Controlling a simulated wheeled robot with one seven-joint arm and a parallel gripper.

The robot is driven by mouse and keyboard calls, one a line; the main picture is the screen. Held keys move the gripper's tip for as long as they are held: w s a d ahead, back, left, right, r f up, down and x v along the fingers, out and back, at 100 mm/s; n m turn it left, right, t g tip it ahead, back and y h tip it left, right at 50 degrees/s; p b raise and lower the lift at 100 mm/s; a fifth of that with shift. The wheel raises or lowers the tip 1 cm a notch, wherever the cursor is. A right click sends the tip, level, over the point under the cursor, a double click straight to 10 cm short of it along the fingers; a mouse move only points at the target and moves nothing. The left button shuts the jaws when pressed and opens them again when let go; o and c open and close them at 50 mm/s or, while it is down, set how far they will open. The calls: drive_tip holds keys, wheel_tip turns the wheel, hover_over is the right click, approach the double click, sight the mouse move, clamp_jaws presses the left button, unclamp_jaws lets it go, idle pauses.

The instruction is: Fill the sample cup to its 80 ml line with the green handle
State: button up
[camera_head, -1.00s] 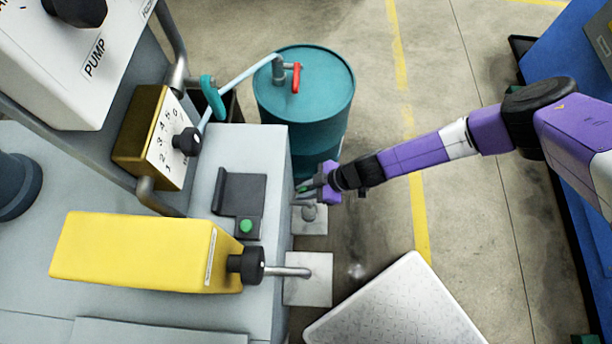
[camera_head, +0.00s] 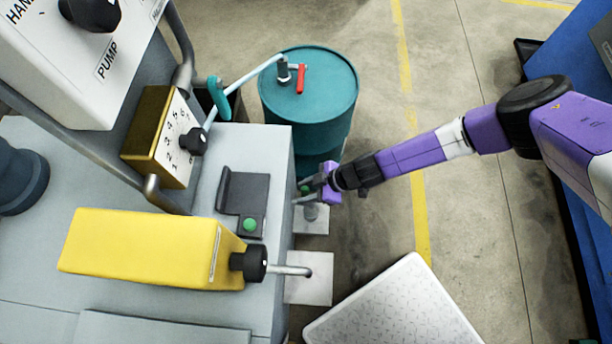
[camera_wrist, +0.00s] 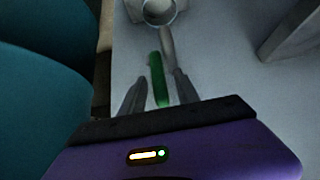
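The green handle (camera_wrist: 158,80) lies between the two fingers of my gripper (camera_wrist: 160,80) in the wrist view. The fingers stand apart, with a gap showing beside the handle. A pale round rim (camera_wrist: 158,10) shows beyond the handle at the top edge; I cannot tell whether it is the sample cup. In the head view my gripper (camera_head: 318,185) is beside the machine's right edge, above a small white plate (camera_head: 322,222). A small grey round thing (camera_head: 311,214) on that plate is partly covered by my gripper. No 80 ml line or liquid level can be made out.
A teal drum (camera_head: 325,80) with a red lever (camera_head: 301,78) stands behind my gripper. A yellow block (camera_head: 145,250) with a black knob and spout is in front, left. A green button (camera_head: 249,225) sits on a dark bracket. A white slab (camera_head: 400,310) lies front right.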

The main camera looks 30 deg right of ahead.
drive_tip(key=p+v, duration=0.1)
drive_tip(key=v, duration=0.6)
drive_tip(key=shift+s+d+r+p, duration=0.2)
drive_tip(key=shift+r+p, duration=0.1)
drive_tip(key=shift+p, duration=0.1)
idle(0.3)
